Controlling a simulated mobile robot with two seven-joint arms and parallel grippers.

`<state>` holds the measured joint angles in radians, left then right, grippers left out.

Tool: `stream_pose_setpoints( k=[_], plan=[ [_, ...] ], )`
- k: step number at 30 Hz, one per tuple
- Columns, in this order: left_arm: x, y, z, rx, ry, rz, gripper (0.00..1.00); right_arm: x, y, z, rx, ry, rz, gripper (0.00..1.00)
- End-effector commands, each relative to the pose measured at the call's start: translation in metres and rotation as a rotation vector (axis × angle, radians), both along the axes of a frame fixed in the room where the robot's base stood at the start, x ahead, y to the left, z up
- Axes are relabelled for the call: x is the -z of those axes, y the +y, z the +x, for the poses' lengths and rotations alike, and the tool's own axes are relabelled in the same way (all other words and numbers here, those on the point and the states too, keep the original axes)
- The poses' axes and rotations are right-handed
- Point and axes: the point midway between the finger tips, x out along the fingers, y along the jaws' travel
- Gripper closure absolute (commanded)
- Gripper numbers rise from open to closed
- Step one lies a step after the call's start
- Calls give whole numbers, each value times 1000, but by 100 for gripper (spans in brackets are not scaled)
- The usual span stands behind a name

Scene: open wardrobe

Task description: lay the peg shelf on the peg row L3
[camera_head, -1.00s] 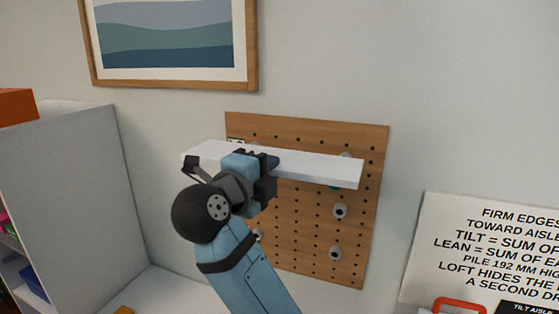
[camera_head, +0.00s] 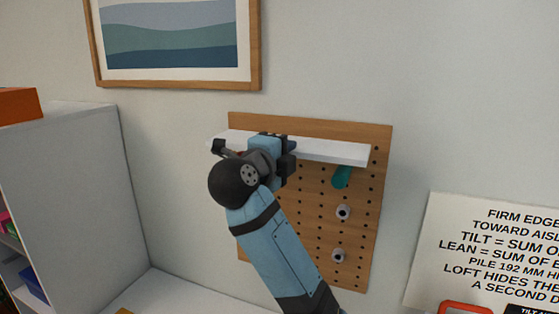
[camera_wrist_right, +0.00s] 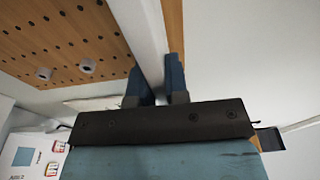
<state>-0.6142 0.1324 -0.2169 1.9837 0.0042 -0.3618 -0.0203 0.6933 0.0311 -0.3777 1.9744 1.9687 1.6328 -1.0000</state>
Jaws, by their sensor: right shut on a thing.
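The peg shelf is a long white board (camera_head: 335,150), nearly level across the upper part of the wooden pegboard (camera_head: 300,215). My right gripper (camera_head: 272,147) is shut on it near its middle. In the right wrist view the white shelf (camera_wrist_right: 153,30) runs between the two blue fingers (camera_wrist_right: 157,82). A teal peg (camera_head: 341,177) shows just under the shelf's right part. I cannot tell whether the shelf touches it. Grey pegs (camera_head: 343,212) (camera_head: 338,255) sit lower on the right. My arm hides the board's lower left, and no row label is readable. My left gripper is not in view.
A framed picture (camera_head: 175,84) hangs above left. A grey cabinet (camera_head: 75,190) stands at left with an orange box (camera_head: 18,105) on top. A printed sign (camera_head: 480,250) is at right. The wall between pegboard and sign is clear.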

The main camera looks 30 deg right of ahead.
Motion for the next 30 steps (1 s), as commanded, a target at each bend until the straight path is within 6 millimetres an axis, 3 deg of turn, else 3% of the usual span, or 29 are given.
stream_pose_setpoints(
  k=[7,15,30],
  plan=[
    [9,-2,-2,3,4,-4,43,0,-19,16,2,-2,-2,100],
    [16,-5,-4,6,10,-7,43,21,-18,16,0,-1,1,100],
    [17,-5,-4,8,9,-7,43,26,-18,16,0,-1,-1,100]
  ],
)
